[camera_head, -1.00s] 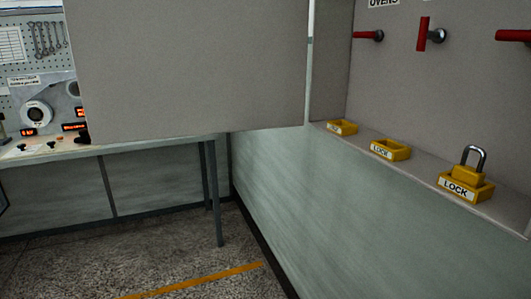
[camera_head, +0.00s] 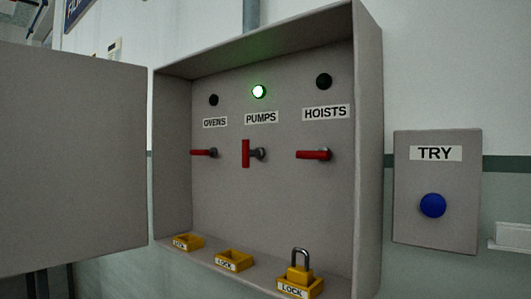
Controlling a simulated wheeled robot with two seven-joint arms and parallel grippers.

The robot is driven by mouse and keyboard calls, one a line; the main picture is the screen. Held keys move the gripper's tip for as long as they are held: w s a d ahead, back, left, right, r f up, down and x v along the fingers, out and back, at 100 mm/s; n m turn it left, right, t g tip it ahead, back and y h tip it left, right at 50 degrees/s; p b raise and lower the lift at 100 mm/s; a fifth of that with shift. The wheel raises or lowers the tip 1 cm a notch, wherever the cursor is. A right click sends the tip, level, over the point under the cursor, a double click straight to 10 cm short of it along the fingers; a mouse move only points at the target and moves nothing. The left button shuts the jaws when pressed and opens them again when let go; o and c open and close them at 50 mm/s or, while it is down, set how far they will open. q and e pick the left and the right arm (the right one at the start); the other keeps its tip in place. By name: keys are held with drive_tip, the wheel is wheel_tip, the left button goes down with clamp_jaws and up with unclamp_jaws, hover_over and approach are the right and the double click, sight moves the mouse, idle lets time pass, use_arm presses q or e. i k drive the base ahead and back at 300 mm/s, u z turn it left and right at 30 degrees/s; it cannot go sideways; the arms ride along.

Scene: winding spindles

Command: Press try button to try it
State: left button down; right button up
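The try button is a round blue button (camera_head: 433,205) on a grey box (camera_head: 437,240) at the right of the head view. A white label reading TRY (camera_head: 436,153) sits above it. Nothing covers the button. Neither of my grippers is in view.
An open grey cabinet (camera_head: 369,120) stands left of the box, its door (camera_head: 75,160) swung left. The PUMPS lamp (camera_head: 258,91) is green; its red handle (camera_head: 246,153) is vertical. OVENS (camera_head: 203,153) and HOISTS (camera_head: 313,155) handles are horizontal, lamps dark. A padlock (camera_head: 300,272) stands on the ledge.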

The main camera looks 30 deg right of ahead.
sight(433, 205)
drive_tip(key=z, duration=1.7)
